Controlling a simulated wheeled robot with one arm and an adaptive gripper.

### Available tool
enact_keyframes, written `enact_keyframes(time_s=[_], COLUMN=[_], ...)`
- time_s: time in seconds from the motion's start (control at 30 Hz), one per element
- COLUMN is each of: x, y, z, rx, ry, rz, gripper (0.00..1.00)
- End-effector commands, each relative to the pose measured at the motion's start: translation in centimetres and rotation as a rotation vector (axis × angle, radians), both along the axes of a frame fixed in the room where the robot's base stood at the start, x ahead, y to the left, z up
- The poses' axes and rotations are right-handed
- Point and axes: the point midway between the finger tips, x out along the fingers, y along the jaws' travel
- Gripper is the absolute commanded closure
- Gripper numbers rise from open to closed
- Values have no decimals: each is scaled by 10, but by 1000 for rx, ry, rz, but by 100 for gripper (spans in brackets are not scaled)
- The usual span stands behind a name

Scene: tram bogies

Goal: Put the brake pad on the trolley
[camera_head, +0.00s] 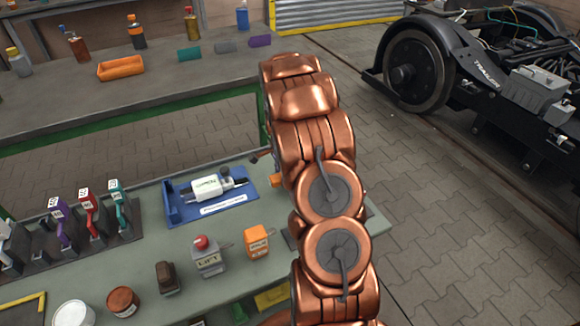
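No piece is marked as a brake pad. Small flat blocks lie on the back bench: a green one (189,53), a grey one (226,46) and a purple one (260,41). I cannot tell whether one of them is the brake pad. A dark brown block (167,278) stands on the nearer green-grey top (150,245), which may be the trolley; I cannot tell for sure. My copper arm rises across the middle and hides part of this top and of the back bench. My gripper does not show.
The near top holds a blue tray (172,215) with a white device, a red-button LIFT box (209,260), an orange box (257,241), cans and a rack of coloured-handled tools (90,215). Bottles and an orange tray (121,68) stand on the back bench. A wheeled bogie (450,70) stands right; paving between is clear.

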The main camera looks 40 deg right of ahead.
Motion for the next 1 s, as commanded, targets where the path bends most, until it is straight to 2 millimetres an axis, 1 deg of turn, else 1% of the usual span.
enact_keyframes(time_s=[0.03, 0.3, 0.6, 0.8, 1.0], x=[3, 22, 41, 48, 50], y=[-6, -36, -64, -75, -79], z=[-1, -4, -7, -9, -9], rx=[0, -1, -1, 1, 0], ry=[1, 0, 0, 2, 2], rz=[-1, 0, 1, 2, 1], gripper=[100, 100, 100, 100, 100])
